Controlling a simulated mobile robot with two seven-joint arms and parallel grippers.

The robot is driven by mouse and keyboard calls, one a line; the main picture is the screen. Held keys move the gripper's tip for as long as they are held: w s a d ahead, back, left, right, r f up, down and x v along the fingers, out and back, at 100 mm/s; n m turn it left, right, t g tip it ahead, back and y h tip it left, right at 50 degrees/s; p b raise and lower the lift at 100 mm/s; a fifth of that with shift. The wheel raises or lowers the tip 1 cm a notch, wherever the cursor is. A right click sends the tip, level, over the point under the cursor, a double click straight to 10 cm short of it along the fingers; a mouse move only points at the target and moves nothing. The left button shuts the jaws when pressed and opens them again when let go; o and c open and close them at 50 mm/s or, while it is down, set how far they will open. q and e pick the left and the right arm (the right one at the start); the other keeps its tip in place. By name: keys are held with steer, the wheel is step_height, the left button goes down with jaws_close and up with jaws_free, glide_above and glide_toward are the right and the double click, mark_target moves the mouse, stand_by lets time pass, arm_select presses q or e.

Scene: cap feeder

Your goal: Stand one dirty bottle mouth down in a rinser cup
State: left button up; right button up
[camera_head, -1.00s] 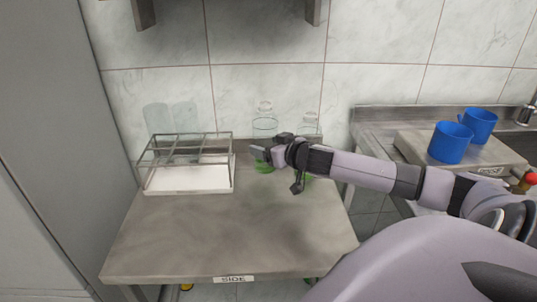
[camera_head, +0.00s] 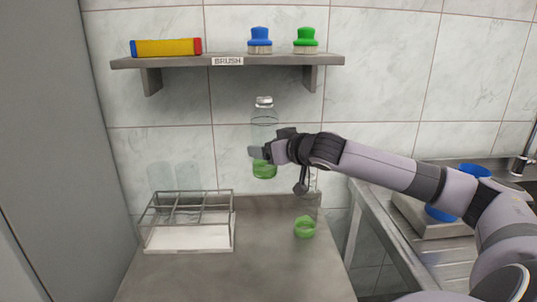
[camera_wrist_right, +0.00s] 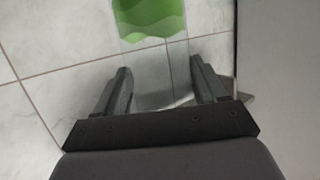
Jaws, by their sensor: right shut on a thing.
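A clear bottle (camera_head: 264,118) with green residue at its bottom stands upright in my right gripper (camera_head: 260,154), lifted above the side table. Its green part also shows at the top of the right wrist view (camera_wrist_right: 150,18), with the jaws (camera_wrist_right: 160,88) around the clear bottle. A second bottle with a green bottom (camera_head: 305,228) stands on the table, its upper part largely behind my arm. Two blue cups are at the right by the sink: one (camera_head: 474,171) shows its top, the other (camera_head: 438,213) is mostly hidden by my arm. My left gripper is not in view.
A wire rack with a white base (camera_head: 188,239) stands on the left of the side table (camera_head: 260,270), with clear bottles (camera_head: 188,176) at it. A wall shelf (camera_head: 225,62) above holds a yellow box and two brushes. The steel counter (camera_head: 372,222) is at right.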

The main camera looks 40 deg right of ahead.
mark_target(273, 134)
step_height(273, 134, up, 4)
steer(key=shift+f+p, duration=0.1)
steer(key=shift+p, duration=1.05)
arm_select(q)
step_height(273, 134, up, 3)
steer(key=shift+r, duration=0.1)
arm_select(e)
steer(key=shift+f, duration=0.1)
